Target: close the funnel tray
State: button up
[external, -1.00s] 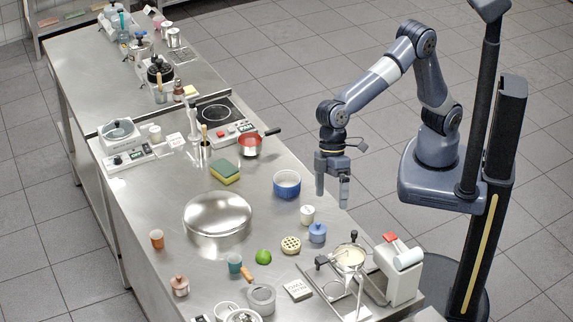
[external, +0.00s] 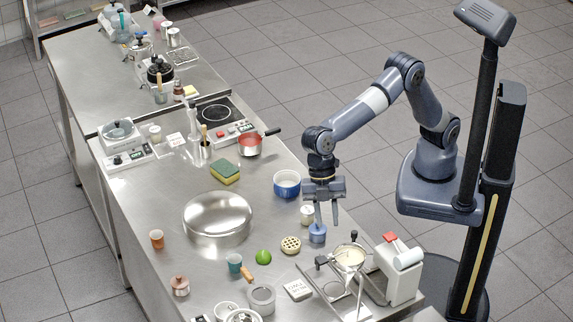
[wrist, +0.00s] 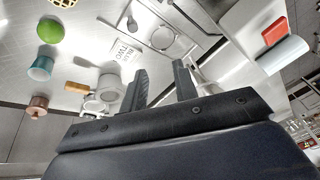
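The task's funnel tray seems to belong to the metal apparatus at the front right of the bench. There a round cream-coloured dish or funnel (external: 350,257) sits over a metal frame with black knobs, beside a grey-white box (external: 398,276). I cannot tell how far the tray is out. In the wrist view part of this metal frame (wrist: 192,18) shows at the top, cut off by the edge. My gripper (external: 327,219) is open and empty, pointing down above the blue lidded jar, behind and left of the apparatus. Its two fingers are apart in the wrist view (wrist: 159,70).
Near my gripper stand a blue jar (external: 317,234), a white jar (external: 307,215) and a blue bowl (external: 287,184). A tan waffle-like disc (external: 291,245), a green lime (external: 263,257) and a lettered card (external: 298,290) lie left of the apparatus. A large steel dome (external: 217,214) stands mid-bench.

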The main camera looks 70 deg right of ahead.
jog(key=f+n, duration=0.1)
jog(key=n, duration=0.1)
jog(key=a+f+n+b, duration=0.1)
jog(key=n, duration=0.1)
jog(key=a+f+n+b, duration=0.1)
jog(key=n, duration=0.1)
jog(key=shift+s+a+f+g+h, duration=0.1)
jog(key=shift+s+f+g+h, duration=0.05)
jog(key=shift+g+h, duration=0.15)
jog(key=c, duration=0.4)
jog(key=shift+a+f+n+b, duration=0.1)
jog(key=shift+f+n+b, duration=0.1)
jog(key=shift+n, duration=0.4)
jog(key=shift+a+f+n+b, duration=0.1)
jog(key=shift+n+b, duration=0.1)
jog(key=shift+n, duration=0.4)
grip_shut()
jog(key=p, duration=0.2)
send_over(321, 272)
jog(key=s+a, duration=0.3)
jog(key=s, duration=0.1)
jog(key=f, duration=0.9)
jog(key=shift+w+d+f, duration=0.1)
jog(key=shift+d+f, duration=0.05)
jog(key=shift+d, duration=0.05)
jog(key=w+d, duration=0.1)
jog(key=w+d+p, duration=0.1)
jog(key=w, duration=0.1)
jog(key=shift+w+d, duration=0.15)
jog(key=shift+w, duration=0.05)
